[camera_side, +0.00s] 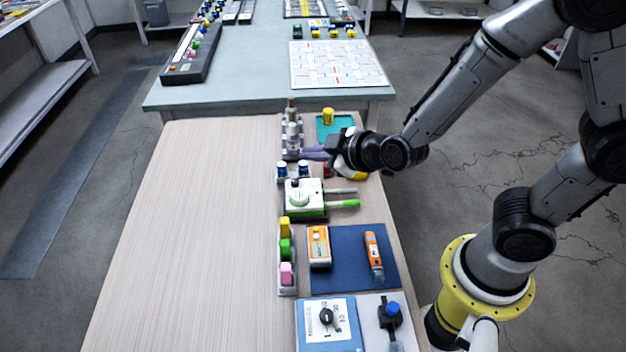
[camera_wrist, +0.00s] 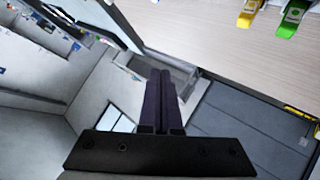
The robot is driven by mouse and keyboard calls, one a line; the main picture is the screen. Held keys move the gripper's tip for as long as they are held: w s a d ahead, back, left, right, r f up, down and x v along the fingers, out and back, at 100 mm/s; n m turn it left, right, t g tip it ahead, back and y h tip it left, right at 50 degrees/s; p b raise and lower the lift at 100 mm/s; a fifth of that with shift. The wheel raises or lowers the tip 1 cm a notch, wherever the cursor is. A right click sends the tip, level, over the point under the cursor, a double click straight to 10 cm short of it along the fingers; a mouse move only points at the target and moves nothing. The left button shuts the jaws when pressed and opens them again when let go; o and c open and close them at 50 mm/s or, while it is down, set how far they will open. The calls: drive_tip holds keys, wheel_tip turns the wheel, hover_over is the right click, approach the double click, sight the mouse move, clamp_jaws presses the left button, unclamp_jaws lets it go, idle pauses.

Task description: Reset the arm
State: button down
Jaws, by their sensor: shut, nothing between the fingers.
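My gripper (camera_side: 306,153) is at the upper right part of the wooden table (camera_side: 190,220) in the side view, pointing left. Its purple-grey fingers lie together, with nothing between them. The fingers also show in the wrist view (camera_wrist: 160,100), closed side by side. In the side view they overlap the place just beside a rack of grey and dark vials (camera_side: 292,130); I cannot tell whether they touch it. In the wrist view, the table edge and the room lie beyond the fingers. My arm reaches in from the right.
Below my gripper are a green-and-white device (camera_side: 300,196), a rack of coloured blocks (camera_side: 286,250), an orange meter (camera_side: 319,247) and an orange pen-like tool (camera_side: 373,256) on a blue mat (camera_side: 345,280). A yellow item (camera_side: 328,117) stands on a teal tray. The table's left half is clear.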

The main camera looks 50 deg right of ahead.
drive_tip(key=s+d+r+m+y, duration=0.1)
drive_tip(key=s+r, duration=0.2)
drive_tip(key=r, duration=0.4)
drive_tip(key=s+d+r+m+y, duration=0.1)
drive_tip(key=s+d+r, duration=0.15)
drive_tip(key=r, duration=0.45)
drive_tip(key=s+d+f+m+g, duration=0.1)
drive_tip(key=s+m+g, duration=0.1)
drive_tip(key=s, duration=0.6)
drive_tip(key=s+d+f+m+g+h, duration=0.1)
drive_tip(key=s+g, duration=0.3)
drive_tip(key=s, duration=0.4)
drive_tip(key=shift+s+f+m, duration=0.25)
drive_tip(key=shift+f+m, duration=0.35)
drive_tip(key=shift+f, duration=0.1)
